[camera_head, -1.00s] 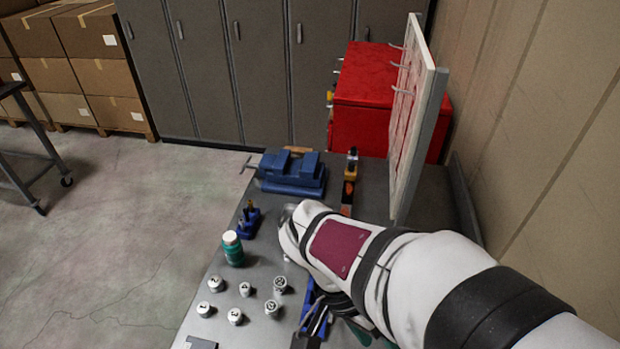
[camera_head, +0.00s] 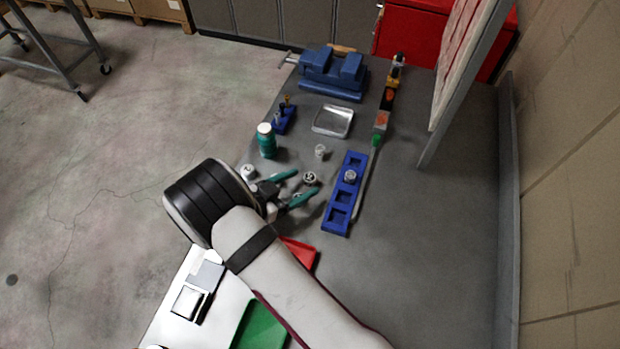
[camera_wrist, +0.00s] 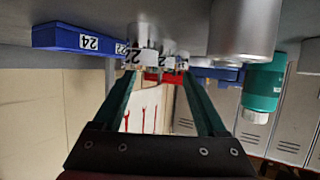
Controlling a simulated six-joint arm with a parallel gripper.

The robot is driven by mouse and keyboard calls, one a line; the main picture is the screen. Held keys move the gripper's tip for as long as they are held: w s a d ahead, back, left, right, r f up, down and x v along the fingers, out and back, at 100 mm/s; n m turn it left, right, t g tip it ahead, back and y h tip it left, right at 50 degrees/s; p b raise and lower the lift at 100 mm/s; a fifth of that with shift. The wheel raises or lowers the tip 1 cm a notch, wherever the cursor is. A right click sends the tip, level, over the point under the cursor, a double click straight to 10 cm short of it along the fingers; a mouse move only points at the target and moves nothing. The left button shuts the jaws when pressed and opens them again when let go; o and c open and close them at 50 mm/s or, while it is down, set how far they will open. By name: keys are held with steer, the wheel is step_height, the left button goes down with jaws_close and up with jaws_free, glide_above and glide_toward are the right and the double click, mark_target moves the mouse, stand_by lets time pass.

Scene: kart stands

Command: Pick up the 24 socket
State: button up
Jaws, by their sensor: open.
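My gripper (camera_head: 305,181) is open, with its teal fingers level just above the bench. A small silver and white socket (camera_head: 310,178) stands at the fingertips. Other sockets stand nearby, one left (camera_head: 248,171) and one farther back (camera_head: 320,151). In the wrist view, which is upside down, my fingers (camera_wrist: 166,74) point at a labelled socket (camera_wrist: 142,42) and others behind it. A large silver socket (camera_wrist: 242,28) is close on the right. I cannot tell surely which socket is the 24. The blue rack (camera_head: 337,218) has a slot marked 24 in the wrist view (camera_wrist: 60,37).
The rack holds one socket (camera_head: 350,176). A green bottle (camera_head: 267,141), a metal tray (camera_head: 333,121) and a blue vise (camera_head: 333,72) stand farther back. Red (camera_head: 302,254) and green (camera_head: 258,326) pieces lie near my arm.

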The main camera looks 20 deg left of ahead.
mark_target(310, 177)
steer(key=x, duration=0.4)
steer(key=shift+w, duration=0.2)
jaws_close()
